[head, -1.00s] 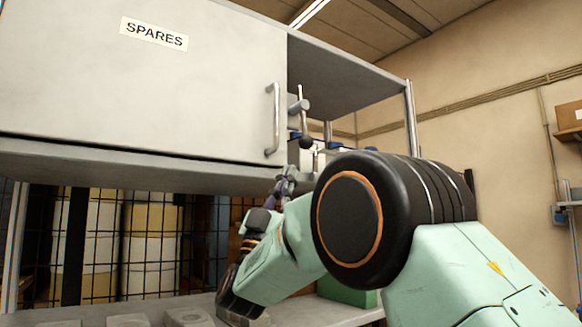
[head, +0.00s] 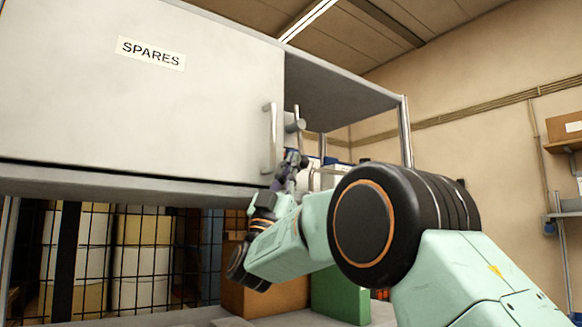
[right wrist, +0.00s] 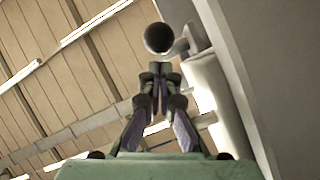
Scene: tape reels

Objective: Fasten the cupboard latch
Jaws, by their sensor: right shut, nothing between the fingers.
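The cupboard door (head: 200,85), pale grey with a SPARES label, looks closed in the head view. Its bar handle (head: 269,138) is near the right edge. The latch (head: 295,124) is a grey pivot with a thin upright lever, just right of the handle. My right gripper (head: 292,158) is shut and empty, just below the latch. The lever's dark lower end is hidden or lost against the gripper. In the right wrist view a round dark knob (right wrist: 158,38) sits just beyond my shut fingertips (right wrist: 155,70); I cannot tell if they touch. My left gripper is not in view.
An open bay (head: 335,85) lies right of the door, with a metal post (head: 405,130) at its edge. Boxes stand behind my right arm. A green box (head: 340,296) stands on the lower shelf beside wire mesh (head: 140,250).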

